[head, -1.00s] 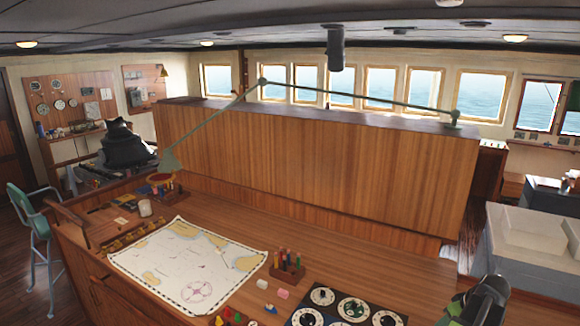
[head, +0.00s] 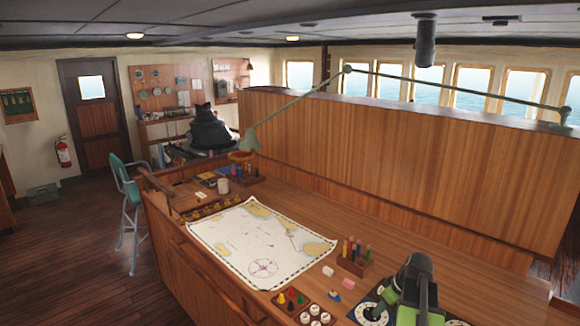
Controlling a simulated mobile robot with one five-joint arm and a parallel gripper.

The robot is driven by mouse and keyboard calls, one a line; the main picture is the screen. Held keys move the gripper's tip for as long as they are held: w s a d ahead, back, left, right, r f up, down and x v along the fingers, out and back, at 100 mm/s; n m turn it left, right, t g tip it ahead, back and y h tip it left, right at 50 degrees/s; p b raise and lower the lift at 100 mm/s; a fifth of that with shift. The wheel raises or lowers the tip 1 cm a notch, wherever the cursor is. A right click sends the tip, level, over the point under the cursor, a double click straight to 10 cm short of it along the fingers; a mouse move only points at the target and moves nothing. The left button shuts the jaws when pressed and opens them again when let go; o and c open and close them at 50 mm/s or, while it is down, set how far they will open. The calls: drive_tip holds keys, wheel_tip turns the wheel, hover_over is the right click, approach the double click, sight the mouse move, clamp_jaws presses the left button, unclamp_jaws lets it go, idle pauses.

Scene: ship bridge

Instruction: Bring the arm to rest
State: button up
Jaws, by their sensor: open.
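My gripper (head: 395,305), with green parts on a dark arm, is at the lower right in the head view. It is open, with nothing seen between its jaws. It shows in front of the dial panel (head: 371,313) on the wooden chart table and partly hides it. I cannot tell whether it touches the panel. The lower part of my arm is out of the picture.
The chart table (head: 450,262) carries a chart (head: 240,235), a block with coloured pens (head: 355,260), erasers and a tray of coloured cones (head: 292,298). A green lamp (head: 252,140) reaches over it. A stool (head: 128,195) stands left.

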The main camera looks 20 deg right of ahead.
drive_tip(key=w+a+f+n+g+b, duration=0.1)
drive_tip(key=w+a+f+b, duration=0.15)
drive_tip(key=a, duration=0.65)
drive_tip(key=w+a+f+n+y+b, duration=0.15)
drive_tip(key=w+a, duration=0.25)
drive_tip(key=a, duration=0.5)
drive_tip(key=w+a+f+n+g+h+b, duration=0.1)
drive_tip(key=w+a+f, duration=0.2)
drive_tip(key=a, duration=0.7)
drive_tip(key=s+a+f+m+g+b, duration=0.1)
drive_tip(key=s+a+m, duration=0.2)
drive_tip(key=a, duration=0.3)
drive_tip(key=s+a+f+m+g+h+b, duration=0.1)
drive_tip(key=s+a+f+m, duration=0.1)
drive_tip(key=a, duration=0.5)
drive_tip(key=shift+s+m, duration=0.55)
drive_tip(key=shift+f, duration=0.1)
